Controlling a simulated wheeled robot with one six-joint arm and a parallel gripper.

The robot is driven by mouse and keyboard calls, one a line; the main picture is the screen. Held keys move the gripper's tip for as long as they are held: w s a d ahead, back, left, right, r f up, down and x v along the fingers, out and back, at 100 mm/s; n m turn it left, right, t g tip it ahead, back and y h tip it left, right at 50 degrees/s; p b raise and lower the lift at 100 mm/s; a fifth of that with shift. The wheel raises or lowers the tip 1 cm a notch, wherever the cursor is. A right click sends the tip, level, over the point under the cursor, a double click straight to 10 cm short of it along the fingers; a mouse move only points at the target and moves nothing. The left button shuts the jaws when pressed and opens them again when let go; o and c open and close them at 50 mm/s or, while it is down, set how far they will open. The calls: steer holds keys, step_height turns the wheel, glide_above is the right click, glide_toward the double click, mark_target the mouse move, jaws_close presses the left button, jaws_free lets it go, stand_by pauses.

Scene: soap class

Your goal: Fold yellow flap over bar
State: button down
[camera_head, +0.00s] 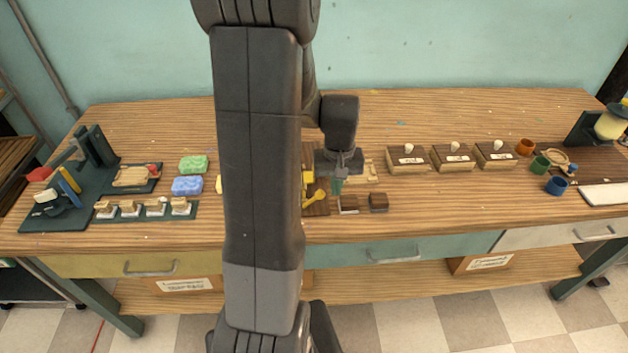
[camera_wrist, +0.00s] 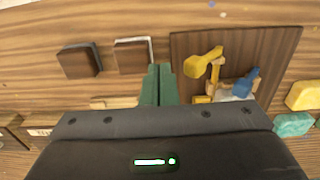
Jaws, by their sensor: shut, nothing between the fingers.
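The yellow flap (camera_wrist: 204,61), a paddle with a rounded end, shows in the wrist view beside an upright yellow piece on a dark brown board (camera_wrist: 268,48). The flap also shows in the head view (camera_head: 317,195), right of my arm. A pale piece (camera_wrist: 227,96) lies by the yellow parts, mostly hidden behind my gripper housing; I cannot tell if it is the bar. A blue piece (camera_wrist: 246,82) stands beside it. My gripper (camera_wrist: 158,72) has its green fingers shut and empty, to the left of the flap in the wrist view and apart from it.
Two dark brown blocks (camera_head: 348,204) (camera_head: 378,202) lie near the board. Several wooden boxes with pale knobs (camera_head: 408,160) stand to the right. Green (camera_head: 193,164) and blue (camera_head: 187,186) sponges lie left of my arm. My arm hides the table's middle.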

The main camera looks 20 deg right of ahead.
mark_target(325, 194)
steer(key=shift+f+b, duration=0.85)
steer(key=shift+f, duration=0.5)
steer(key=shift+w+a, duration=0.1)
steer(key=shift+a, duration=0.5)
steer(key=shift+a+r, duration=0.1)
steer(key=shift+r, duration=0.05)
steer(key=shift+w+a+r+p, duration=0.1)
steer(key=shift+a+r+p, duration=0.2)
steer(key=shift+a, duration=0.3)
steer(key=shift+a, duration=0.1)
